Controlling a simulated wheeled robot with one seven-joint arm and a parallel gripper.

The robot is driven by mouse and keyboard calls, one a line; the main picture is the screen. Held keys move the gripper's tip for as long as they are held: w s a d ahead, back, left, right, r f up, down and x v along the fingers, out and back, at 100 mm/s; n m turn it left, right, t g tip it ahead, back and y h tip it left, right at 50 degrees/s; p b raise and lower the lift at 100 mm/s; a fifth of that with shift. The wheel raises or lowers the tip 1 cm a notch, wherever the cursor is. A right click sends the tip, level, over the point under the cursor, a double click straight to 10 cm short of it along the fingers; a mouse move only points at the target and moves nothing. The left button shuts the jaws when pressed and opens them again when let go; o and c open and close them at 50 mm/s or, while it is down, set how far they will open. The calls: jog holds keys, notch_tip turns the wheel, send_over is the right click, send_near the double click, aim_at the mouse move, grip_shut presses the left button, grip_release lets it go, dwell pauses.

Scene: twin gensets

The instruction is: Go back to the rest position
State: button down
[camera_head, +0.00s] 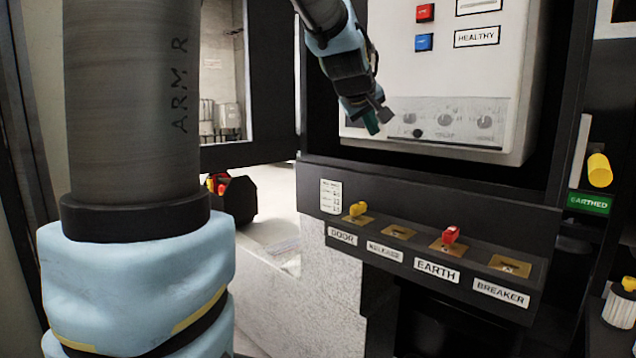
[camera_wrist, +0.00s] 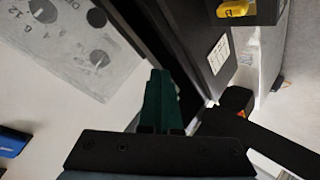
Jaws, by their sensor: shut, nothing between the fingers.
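My gripper (camera_head: 375,120) is in front of the lower left of the white control panel (camera_head: 430,75) in the head view, above the key shelf. In the wrist view its green fingers (camera_wrist: 160,98) are together with nothing between them. A yellow key (camera_head: 357,209) stands in the DOOR lock, and a yellow piece also shows at the top of the wrist view (camera_wrist: 233,9). A red key (camera_head: 450,235) stands in the EARTH lock. The RELEASE (camera_head: 398,231) and BREAKER (camera_head: 510,265) plates hold no key.
The dark key shelf (camera_head: 430,190) juts out below the panel. A yellow knob (camera_head: 599,170) sits above a green EARTHED sign (camera_head: 589,203) at right. A dark frame (camera_head: 275,80) stands left of the panel.

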jog(key=s+a+f+m+g+y, duration=0.1)
jog(key=s+a+f+g, duration=0.15)
jog(key=a+f, duration=0.4)
jog(key=s+a+f+m+g+y, duration=0.1)
jog(key=s+a+f+y, duration=0.2)
jog(key=f, duration=0.7)
jog(key=s+a+f+m+g, duration=0.1)
jog(key=s+a+f+g, duration=0.1)
jog(key=s+a+f, duration=0.2)
jog(key=s+a+f+m+g, duration=0.1)
jog(key=s+a+f+g, duration=0.2)
jog(key=s+a+f, duration=0.2)
jog(key=s+f, duration=0.3)
jog(key=s, duration=0.4)
jog(key=shift+a+f+m+y, duration=0.15)
jog(key=shift+f+m+y, duration=0.1)
jog(key=shift+m+y, duration=0.05)
